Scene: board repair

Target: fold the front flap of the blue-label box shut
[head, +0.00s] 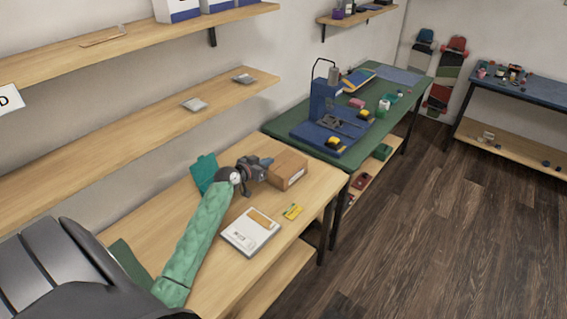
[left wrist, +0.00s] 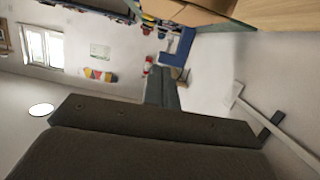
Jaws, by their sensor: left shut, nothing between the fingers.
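White boxes with blue bands (head: 177,11) stand on the top shelf in the head view, cut off by the picture's upper edge. I cannot tell which is the blue-label box, and no front flap is clear to see. My left gripper (left wrist: 163,90) shows in the left wrist view, with its fingers together and nothing between them. In the head view a large dark part of my left arm fills the lower left corner, well below and apart from the boxes. My right gripper is not in view.
Two wooden shelves (head: 140,140) run along the left wall. A green bench (head: 285,138) stands beyond. The floor (head: 430,230) at right is clear.

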